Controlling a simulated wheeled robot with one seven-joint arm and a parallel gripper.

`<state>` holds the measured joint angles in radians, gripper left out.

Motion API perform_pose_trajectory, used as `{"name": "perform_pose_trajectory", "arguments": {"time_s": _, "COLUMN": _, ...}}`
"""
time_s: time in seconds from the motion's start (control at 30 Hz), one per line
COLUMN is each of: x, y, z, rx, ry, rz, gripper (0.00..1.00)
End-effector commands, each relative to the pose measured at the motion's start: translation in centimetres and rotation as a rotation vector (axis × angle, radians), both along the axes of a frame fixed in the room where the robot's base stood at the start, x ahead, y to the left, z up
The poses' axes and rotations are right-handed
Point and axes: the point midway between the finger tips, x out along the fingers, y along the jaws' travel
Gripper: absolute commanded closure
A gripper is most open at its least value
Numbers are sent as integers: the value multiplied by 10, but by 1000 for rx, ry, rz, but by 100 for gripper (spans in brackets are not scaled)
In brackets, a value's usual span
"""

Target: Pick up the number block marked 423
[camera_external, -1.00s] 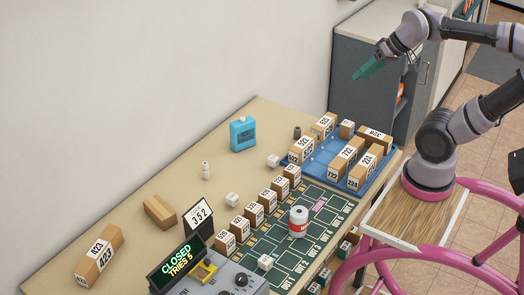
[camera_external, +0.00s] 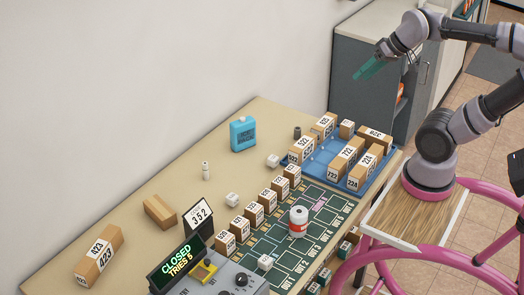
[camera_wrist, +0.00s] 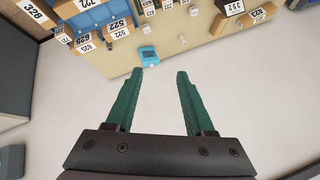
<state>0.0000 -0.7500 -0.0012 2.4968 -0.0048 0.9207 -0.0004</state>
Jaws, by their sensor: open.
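The number block marked 423 (camera_external: 99,258) is a long tan block with white labels on its top and end. It lies on the table at the far left in the external view, well away from my gripper. In the wrist view, a block at the upper right (camera_wrist: 258,14) may be the same one, but its label is too small to read surely. My gripper (camera_external: 366,71) has green fingers and hangs high above the back right, near the grey cabinet. In the wrist view its fingers (camera_wrist: 161,72) are apart with nothing between them.
A blue tray (camera_external: 318,171) holds several number blocks. A blue bottle (camera_external: 243,134), a plain tan block (camera_external: 159,211), white dice and a red-white can (camera_external: 298,222) stand on the table. A console reading CLOSED (camera_external: 178,260) and a 352 card (camera_external: 199,215) stand near block 423.

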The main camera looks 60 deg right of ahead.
Motion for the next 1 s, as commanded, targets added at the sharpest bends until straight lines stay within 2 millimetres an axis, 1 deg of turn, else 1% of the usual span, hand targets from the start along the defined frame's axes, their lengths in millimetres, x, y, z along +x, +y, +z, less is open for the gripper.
{"name": "perform_pose_trajectory", "arguments": {"time_s": 0.03, "x": 0, "y": 0, "z": 0, "rx": 0, "ry": 0, "rz": 0, "gripper": 46}}
{"name": "perform_pose_trajectory", "arguments": {"time_s": 0.07, "x": 0, "y": 0, "z": 0, "rx": 0, "ry": 0, "rz": 0, "gripper": 39}}
{"name": "perform_pose_trajectory", "arguments": {"time_s": 0.1, "x": 0, "y": 0, "z": 0, "rx": 0, "ry": 0, "rz": 0, "gripper": 23}}
{"name": "perform_pose_trajectory", "arguments": {"time_s": 0.43, "x": 1, "y": 0, "z": -1, "rx": -3, "ry": 3, "rz": 5, "gripper": 22}}
{"name": "perform_pose_trajectory", "arguments": {"time_s": 0.57, "x": 7, "y": 6, "z": -9, "rx": -45, "ry": 55, "rz": 68, "gripper": 22}}
{"name": "perform_pose_trajectory", "arguments": {"time_s": 0.67, "x": 18, "y": 14, "z": -25, "rx": -126, "ry": 141, "rz": 178, "gripper": 22}}
{"name": "perform_pose_trajectory", "arguments": {"time_s": 0.77, "x": 32, "y": 27, "z": -47, "rx": -242, "ry": 244, "rz": 324, "gripper": 22}}
{"name": "perform_pose_trajectory", "arguments": {"time_s": 1.0, "x": 61, "y": 64, "z": -101, "rx": -573, "ry": 451, "rz": 686, "gripper": 22}}
